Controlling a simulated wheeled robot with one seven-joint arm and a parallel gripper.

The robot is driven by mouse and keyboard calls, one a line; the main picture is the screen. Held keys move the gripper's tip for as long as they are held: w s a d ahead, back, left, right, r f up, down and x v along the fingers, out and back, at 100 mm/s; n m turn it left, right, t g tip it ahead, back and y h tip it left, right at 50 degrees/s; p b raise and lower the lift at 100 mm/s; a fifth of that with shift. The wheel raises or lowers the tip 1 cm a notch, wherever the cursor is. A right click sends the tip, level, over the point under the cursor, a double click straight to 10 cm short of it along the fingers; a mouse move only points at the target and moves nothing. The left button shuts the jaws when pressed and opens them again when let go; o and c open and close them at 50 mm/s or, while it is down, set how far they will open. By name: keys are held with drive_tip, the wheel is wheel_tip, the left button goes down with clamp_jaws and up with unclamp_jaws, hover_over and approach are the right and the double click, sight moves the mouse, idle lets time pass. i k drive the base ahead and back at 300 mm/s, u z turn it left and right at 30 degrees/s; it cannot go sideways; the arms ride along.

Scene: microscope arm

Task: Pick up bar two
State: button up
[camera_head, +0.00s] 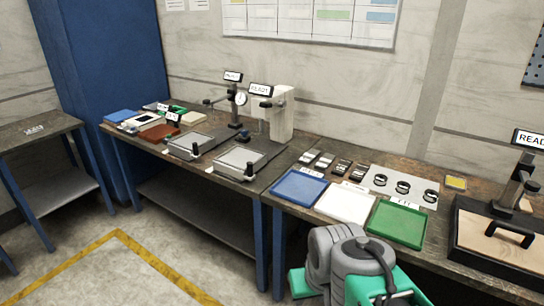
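A row of several small bars with silver and dark faces lies on the bench behind the trays. The bars stand apart: one at the left end (308,157), one beside it (325,160), then a darker one (343,166) and another dark one (359,172). Their markings are too small to read, so I cannot tell which is bar two. My grey and green arm is folded at the bottom, in front of the bench. My gripper's fingers do not show.
A blue tray (299,187), a white tray (345,203) and a green tray (398,223) line the bench front. A plate with black rings (402,187) lies right of the bars. A stand on a black base (498,240) is far right; gauge stands (238,160) are left.

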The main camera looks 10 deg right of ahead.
sight(308, 158)
drive_tip(key=u, duration=0.85)
drive_tip(key=i, duration=0.7)
drive_tip(key=u, duration=0.65)
drive_tip(key=i, duration=1.6)
drive_tip(key=z, duration=1.7)
drive_tip(key=i, duration=0.95)
drive_tip(key=z, duration=0.2)
